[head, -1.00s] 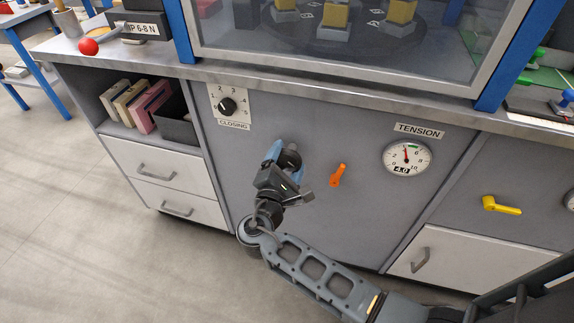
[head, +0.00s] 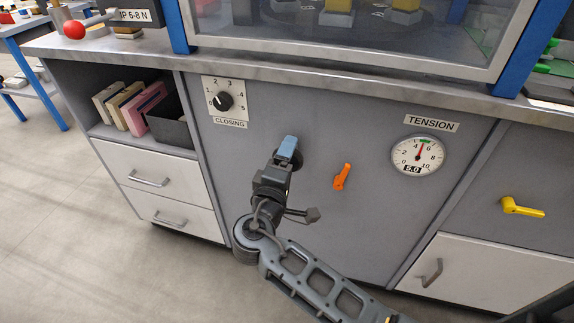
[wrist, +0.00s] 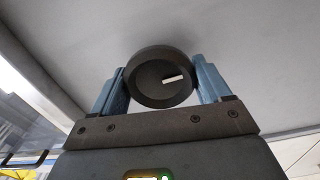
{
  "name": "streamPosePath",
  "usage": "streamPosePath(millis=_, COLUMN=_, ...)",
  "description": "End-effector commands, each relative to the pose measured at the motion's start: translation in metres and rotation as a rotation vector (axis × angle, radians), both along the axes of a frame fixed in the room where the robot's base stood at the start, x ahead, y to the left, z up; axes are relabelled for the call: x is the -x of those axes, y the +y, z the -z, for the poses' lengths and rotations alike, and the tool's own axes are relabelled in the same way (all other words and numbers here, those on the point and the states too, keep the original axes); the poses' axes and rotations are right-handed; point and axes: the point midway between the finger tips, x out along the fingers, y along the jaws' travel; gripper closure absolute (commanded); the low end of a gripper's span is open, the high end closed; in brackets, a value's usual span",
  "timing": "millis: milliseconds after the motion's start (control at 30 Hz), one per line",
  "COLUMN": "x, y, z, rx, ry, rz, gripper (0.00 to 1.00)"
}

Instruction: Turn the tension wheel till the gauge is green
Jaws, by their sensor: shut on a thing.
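The tension wheel is a dark round knob with a white mark on its face (wrist: 151,84), seen in the wrist view. In the head view it is mostly hidden behind my gripper (head: 288,148). My gripper's blue fingers are shut on the wheel, one on each side of its rim. The round white tension gauge (head: 405,160) is on the panel to the right, under the TENSION label (head: 432,123). Its display reads 5.0. Its red needle points almost straight up, at the small green band at the top of the scale.
An orange lever (head: 342,176) sticks out just right of my gripper. The CLOSING dial (head: 223,101) is at upper left. A yellow lever (head: 521,207) is at far right. The metal counter edge (head: 330,80) runs above the panel.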

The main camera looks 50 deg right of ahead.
Motion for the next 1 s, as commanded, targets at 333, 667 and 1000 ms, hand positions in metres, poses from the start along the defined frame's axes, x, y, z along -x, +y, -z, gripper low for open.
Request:
streamPosePath(millis=333, x=-0.0001, y=0.0004, z=0.0012, rx=-0.026, ry=-0.066, rz=-0.001, gripper=0.53)
streamPosePath(millis=667, x=0.0000, y=0.0004, z=0.0009, rx=-0.027, ry=-0.068, rz=-0.001, gripper=0.53)
streamPosePath(millis=1000, x=0.0000, y=0.0002, z=0.0004, rx=-0.026, ry=-0.068, rz=0.000, gripper=0.00)
